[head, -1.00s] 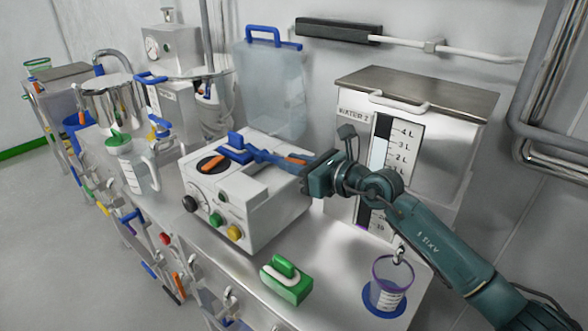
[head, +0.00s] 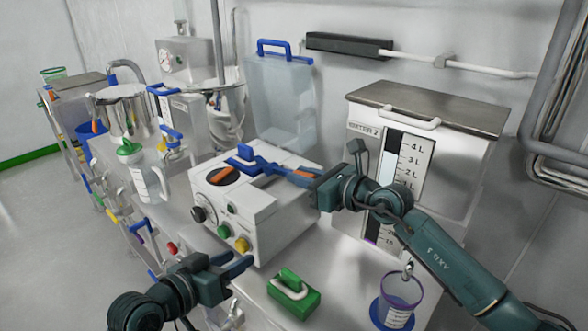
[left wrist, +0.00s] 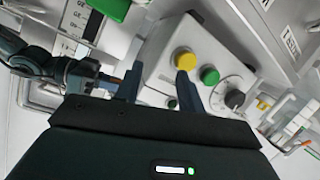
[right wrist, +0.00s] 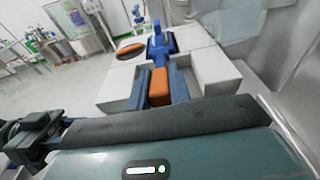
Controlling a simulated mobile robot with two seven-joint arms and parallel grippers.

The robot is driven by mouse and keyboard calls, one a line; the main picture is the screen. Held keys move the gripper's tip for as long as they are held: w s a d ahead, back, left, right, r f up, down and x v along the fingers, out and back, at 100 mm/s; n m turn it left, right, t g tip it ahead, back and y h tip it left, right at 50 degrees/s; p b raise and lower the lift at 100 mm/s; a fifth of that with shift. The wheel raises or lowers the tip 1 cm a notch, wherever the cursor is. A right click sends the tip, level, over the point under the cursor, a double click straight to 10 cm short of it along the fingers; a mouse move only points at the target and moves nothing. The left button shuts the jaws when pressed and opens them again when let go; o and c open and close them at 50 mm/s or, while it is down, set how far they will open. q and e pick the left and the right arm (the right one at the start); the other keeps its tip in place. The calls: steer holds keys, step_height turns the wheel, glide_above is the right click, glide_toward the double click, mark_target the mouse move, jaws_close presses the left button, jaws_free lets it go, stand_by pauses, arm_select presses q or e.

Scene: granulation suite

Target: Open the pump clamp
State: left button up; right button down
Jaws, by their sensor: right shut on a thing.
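The pump (head: 262,210) is a white box with a black dial and green and yellow buttons on its front; the left wrist view shows them up close. Its blue clamp (head: 243,158) lies across the top, beside an orange-and-black disc (head: 222,174). My right gripper (head: 300,176) is shut on the clamp's orange handle (right wrist: 160,88); one finger is on each side of it in the right wrist view. My left gripper (head: 240,266) is open and empty in front of the pump. Its fingers (left wrist: 158,88) are apart and point at the pump's front panel.
A white tank with a level scale (head: 455,150) stands right of the pump. A jug with a green lid (head: 147,178) stands to its left.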

arm_select(q)
steer(key=w+r+h, duration=0.1)
steer(key=r, duration=0.3)
steer(key=w+d+r+m, duration=0.1)
steer(key=w+r, duration=0.1)
steer(key=r, duration=0.1)
steer(key=w+d+r+m+g+h, duration=0.1)
steer(key=r, duration=0.3)
steer(key=shift+w+r+h, duration=0.25)
steer(key=shift+r+h, duration=0.05)
steer(key=c, duration=0.4)
steer(key=shift+m, duration=0.7)
steer(key=d+r, duration=0.1)
steer(key=r, duration=0.1)
steer(key=d+r, duration=0.1)
steer(key=r, duration=0.2)
steer(key=w+d+r, duration=0.1)
steer(key=r, duration=0.1)
steer(key=shift+r, duration=0.2)
jaws_close()
steer(key=w+d+f, duration=0.5)
steer(key=d+f, duration=0.1)
steer(key=d, duration=0.1)
steer(key=shift+w+d, duration=0.25)
steer(key=shift+w, duration=0.15)
steer(key=shift+f, duration=0.1)
